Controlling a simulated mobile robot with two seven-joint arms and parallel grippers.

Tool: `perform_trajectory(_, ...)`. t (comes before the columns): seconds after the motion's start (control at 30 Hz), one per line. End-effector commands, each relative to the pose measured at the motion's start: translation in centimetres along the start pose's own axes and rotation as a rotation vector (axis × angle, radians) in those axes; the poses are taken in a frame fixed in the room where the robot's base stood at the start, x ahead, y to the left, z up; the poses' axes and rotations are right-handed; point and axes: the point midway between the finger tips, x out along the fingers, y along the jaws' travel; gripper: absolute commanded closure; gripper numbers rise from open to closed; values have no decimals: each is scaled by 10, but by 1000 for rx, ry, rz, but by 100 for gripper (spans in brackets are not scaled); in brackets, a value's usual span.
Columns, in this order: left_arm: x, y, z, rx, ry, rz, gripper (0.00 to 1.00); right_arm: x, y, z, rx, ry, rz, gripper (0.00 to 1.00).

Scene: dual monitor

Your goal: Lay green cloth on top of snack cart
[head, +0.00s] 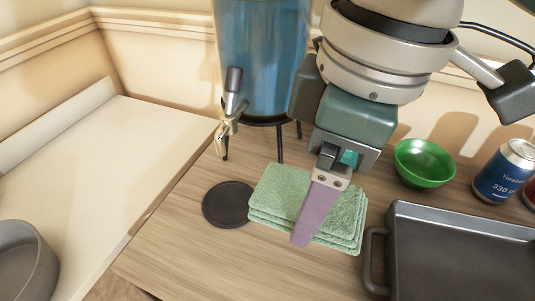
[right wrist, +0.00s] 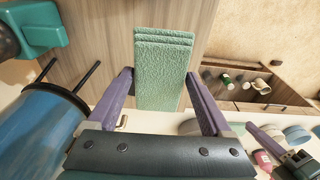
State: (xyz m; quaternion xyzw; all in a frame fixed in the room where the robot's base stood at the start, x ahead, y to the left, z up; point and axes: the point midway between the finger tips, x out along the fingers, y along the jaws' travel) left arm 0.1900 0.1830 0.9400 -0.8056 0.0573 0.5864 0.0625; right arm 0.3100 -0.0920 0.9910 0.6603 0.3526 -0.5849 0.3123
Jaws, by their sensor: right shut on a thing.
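The green cloth (head: 275,192) is a folded stack of layers above the wooden top (head: 165,250). My right gripper (head: 318,212) reaches down over it from the upper right and is shut on the cloth, hiding its middle. In the right wrist view the cloth (right wrist: 160,75) stands between the two purple fingers. Whether its underside touches the wood is unclear. What seems to be my left gripper (right wrist: 268,142) shows small at the lower right of the right wrist view, its jaws unclear. I cannot tell which surface is the snack cart.
A blue dispenser (head: 258,60) on black legs stands behind the cloth. A black disc (head: 229,205) lies to its left. A green bowl (head: 424,163), blue can (head: 505,172) and dark tray (head: 460,250) are to the right. A cream surface (head: 110,170) at left is mostly bare.

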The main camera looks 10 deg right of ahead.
Motion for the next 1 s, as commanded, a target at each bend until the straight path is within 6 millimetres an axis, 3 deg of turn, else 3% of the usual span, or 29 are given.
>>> perform_trajectory(0.03,7,0,2,0,0,0,100,21,-1,4,3,-6,-3,61)
perform_trajectory(0.1,12,0,4,0,0,0,100,42,-1,7,4,-6,-3,61)
perform_trajectory(0.3,23,1,8,0,0,0,100,92,0,12,4,-3,0,61)
perform_trajectory(0.53,28,1,9,0,0,0,100,114,0,14,5,-1,1,61)
perform_trajectory(0.77,39,1,12,0,1,0,100,149,0,19,5,-1,1,61)
perform_trajectory(1.0,38,1,12,0,1,-1,100,152,0,19,4,1,2,61)
